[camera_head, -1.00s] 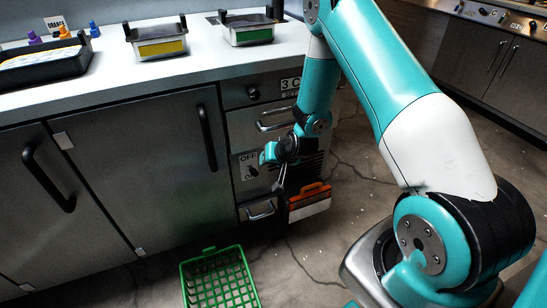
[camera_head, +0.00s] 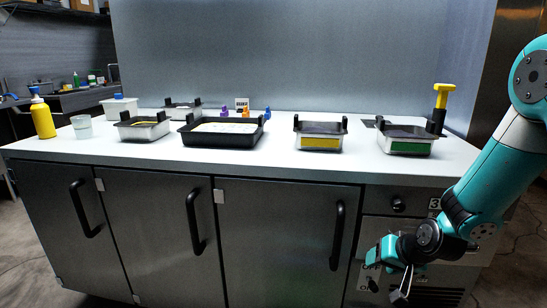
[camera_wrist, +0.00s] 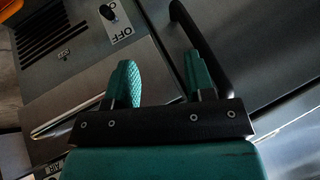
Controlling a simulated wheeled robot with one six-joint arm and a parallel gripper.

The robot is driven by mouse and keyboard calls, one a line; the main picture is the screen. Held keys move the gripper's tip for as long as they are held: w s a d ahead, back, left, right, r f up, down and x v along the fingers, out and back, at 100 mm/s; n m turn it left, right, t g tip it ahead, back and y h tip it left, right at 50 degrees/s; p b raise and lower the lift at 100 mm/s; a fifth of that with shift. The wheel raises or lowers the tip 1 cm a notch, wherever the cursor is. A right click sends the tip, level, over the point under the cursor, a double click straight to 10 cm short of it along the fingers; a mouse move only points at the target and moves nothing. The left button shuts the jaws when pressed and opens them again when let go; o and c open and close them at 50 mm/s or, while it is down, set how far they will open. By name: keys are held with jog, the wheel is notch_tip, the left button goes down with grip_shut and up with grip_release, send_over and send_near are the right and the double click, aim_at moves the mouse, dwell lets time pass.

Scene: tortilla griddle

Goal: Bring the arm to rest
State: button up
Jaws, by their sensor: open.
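My gripper (camera_wrist: 160,82) shows in the wrist view with its two teal fingers apart and nothing between them. In the head view my gripper (camera_head: 375,265) is low at the right, in front of the counter's cabinet front and below the counter top. My arm is bent, with the forearm running down from the right edge. In the wrist view a dark door handle (camera_wrist: 200,45) lies just beyond the right finger.
A counter (camera_head: 250,165) holds a black tray (camera_head: 222,138), a yellow-labelled bin (camera_head: 320,142), a green-labelled bin (camera_head: 406,147) and a yellow bottle (camera_head: 42,120). A switch (camera_wrist: 109,13) marked OFF is on the front panel. Bar handles (camera_head: 337,236) stick out from the doors.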

jog(key=s+a+r+n+g+y, duration=0.25)
jog(key=s+a+r+n, duration=0.25)
jog(key=s+a+r, duration=0.6)
jog(key=s+a+r+n+g+h+p, duration=0.1)
jog(key=s+r+n+g, duration=0.15)
jog(key=s+r, duration=0.4)
jog(key=s+a+r+n+g, duration=0.1)
jog(key=s+r+n+g, duration=0.2)
jog(key=s, duration=0.7)
notch_tip(320, 180, up, 17)
jog(key=t+p, duration=0.1)
jog(key=p, duration=1.5)
jog(key=shift+d+r+m+p, duration=0.15)
jog(key=shift+d+m+p, duration=0.1)
jog(key=shift+m+p, duration=0.15)
